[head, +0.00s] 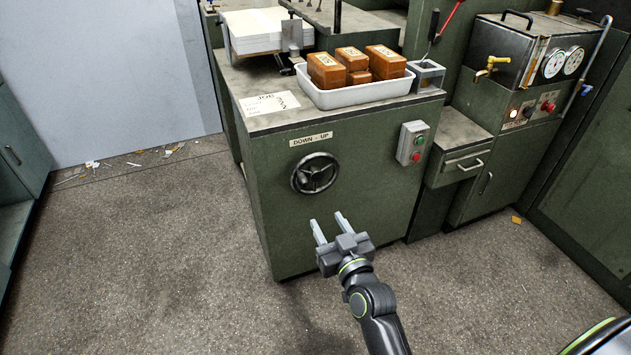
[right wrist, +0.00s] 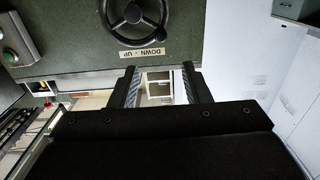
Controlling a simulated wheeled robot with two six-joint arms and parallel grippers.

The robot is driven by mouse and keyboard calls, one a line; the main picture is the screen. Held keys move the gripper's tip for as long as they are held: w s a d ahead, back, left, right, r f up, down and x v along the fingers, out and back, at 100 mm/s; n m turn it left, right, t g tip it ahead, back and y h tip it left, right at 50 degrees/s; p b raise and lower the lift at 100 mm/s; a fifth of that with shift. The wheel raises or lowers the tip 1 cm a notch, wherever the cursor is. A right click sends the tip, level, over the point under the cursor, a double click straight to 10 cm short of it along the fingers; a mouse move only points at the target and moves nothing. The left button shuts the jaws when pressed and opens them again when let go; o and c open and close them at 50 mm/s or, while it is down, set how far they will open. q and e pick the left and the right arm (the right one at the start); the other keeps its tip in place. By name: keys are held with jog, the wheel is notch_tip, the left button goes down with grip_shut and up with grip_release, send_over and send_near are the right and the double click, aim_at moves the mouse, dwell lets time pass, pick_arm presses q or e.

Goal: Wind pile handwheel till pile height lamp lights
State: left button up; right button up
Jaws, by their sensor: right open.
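The pile handwheel (head: 315,173) is a dark spoked wheel on the front of the green cabinet, under a "DOWN - UP" label (head: 311,139). In the right wrist view the handwheel (right wrist: 134,14) shows at the top, with the label (right wrist: 142,52) upside down. My right gripper (head: 328,223) is open and empty, below the handwheel and apart from it in the head view. Its two fingers (right wrist: 155,88) show in the right wrist view with nothing between them. I cannot make out a pile height lamp for certain. The paper pile (head: 262,27) stands at the back left. My left gripper is not in view.
A white tray (head: 357,97) with several brown blocks sits on the cabinet top, beside a job sheet (head: 270,104). A box with green and red buttons (head: 412,143) is right of the wheel. A lit white lamp (head: 513,114) shows on the right-hand machine. Floor at left is mostly clear.

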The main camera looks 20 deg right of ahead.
send_near(306, 185)
jog(key=w, duration=0.4)
jog(key=w+b, duration=0.2)
jog(key=w, duration=0.5)
jog(key=shift+w+a+f, duration=0.1)
jog(key=shift+w+a, duration=0.05)
jog(key=shift+w, duration=0.2)
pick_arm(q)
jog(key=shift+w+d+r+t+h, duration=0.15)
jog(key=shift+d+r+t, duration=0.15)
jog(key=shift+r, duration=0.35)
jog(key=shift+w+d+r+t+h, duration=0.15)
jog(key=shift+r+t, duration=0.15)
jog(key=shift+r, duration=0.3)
pick_arm(e)
jog(key=shift+w, duration=0.55)
jog(key=shift+c, duration=0.2)
grip_shut()
